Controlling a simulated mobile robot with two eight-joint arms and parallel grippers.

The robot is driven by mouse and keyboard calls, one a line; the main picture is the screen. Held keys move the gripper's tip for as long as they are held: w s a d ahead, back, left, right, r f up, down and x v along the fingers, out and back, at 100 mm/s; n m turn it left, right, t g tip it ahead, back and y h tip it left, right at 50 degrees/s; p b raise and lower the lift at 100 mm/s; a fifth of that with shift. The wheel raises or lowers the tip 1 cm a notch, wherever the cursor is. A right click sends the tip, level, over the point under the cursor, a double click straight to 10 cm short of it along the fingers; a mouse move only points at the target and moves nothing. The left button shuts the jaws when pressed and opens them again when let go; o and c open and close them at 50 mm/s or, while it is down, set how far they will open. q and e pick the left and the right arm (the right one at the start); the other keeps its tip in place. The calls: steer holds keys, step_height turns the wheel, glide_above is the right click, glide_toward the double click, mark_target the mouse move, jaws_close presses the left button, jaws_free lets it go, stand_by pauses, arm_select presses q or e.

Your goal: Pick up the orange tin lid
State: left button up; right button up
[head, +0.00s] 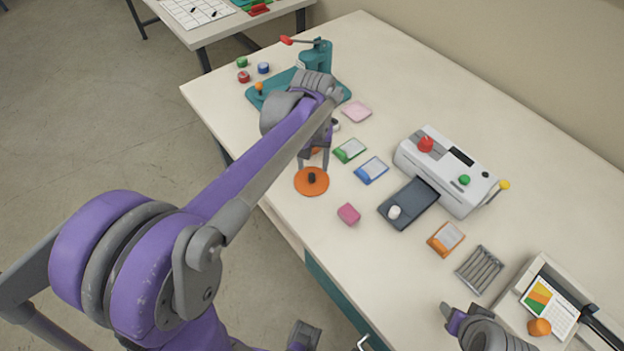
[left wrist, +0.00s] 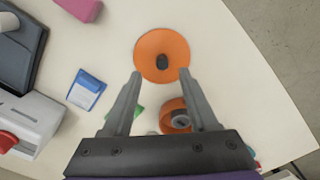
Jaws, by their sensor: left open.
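The orange tin lid (head: 311,182), a flat disc with a dark knob, lies on the table near its left edge. In the left wrist view the lid (left wrist: 146,55) is just beyond my fingertips. My left gripper (head: 313,162) is open and empty, with its tips close to the lid's far side in the head view. The dark knob (left wrist: 162,61) lies ahead of the gap between the fingers (left wrist: 160,74). I cannot tell the height of the tips above the lid. My right gripper (head: 460,310) is low at the right, and its jaws are unclear.
A round orange tin (left wrist: 170,105) lies between my left fingers' bases. A pink block (head: 348,214), a blue card pack (head: 371,170) and a green one (head: 350,150) are nearby. The white laminator (head: 445,175) stands to the right. Bare table surrounds the lid's near side.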

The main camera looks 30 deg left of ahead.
mark_target(312, 175)
arm_select(q)
step_height(312, 175, down, 5)
steer(key=shift+s+a+r, duration=0.1)
steer(key=shift+a, duration=0.05)
jaws_close()
stand_by(0.4)
